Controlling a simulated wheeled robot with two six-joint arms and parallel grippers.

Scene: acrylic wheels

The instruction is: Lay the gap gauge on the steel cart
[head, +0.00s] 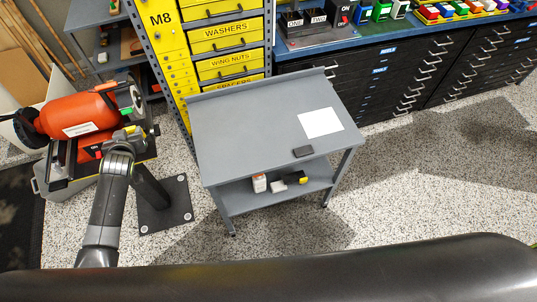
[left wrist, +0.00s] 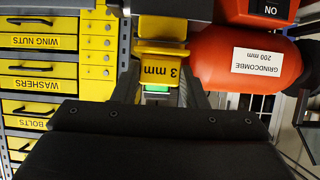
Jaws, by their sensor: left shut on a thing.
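The gap gauge (left wrist: 160,68) is a yellow piece marked "3 mm" in the left wrist view, just in front of my left gripper. In the head view my left gripper (head: 124,138) is at the red bench grinder (head: 80,112), shut on the gauge, whose yellow shows small there. The grinder, labelled "GRINDCOMBE 200 mm", fills the right of the left wrist view (left wrist: 245,62). Whether the gauge touches the grinder I cannot tell. The steel cart (head: 235,125) is a grey table to the right of the gripper. My right gripper is not in view.
A white sheet (head: 321,122) and a small dark block (head: 303,151) lie on the cart's right side; its left side is bare. Small boxes (head: 260,183) sit on its lower shelf. A yellow drawer rack (head: 222,40) stands behind. The grinder's pedestal base (head: 165,206) is on the floor.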

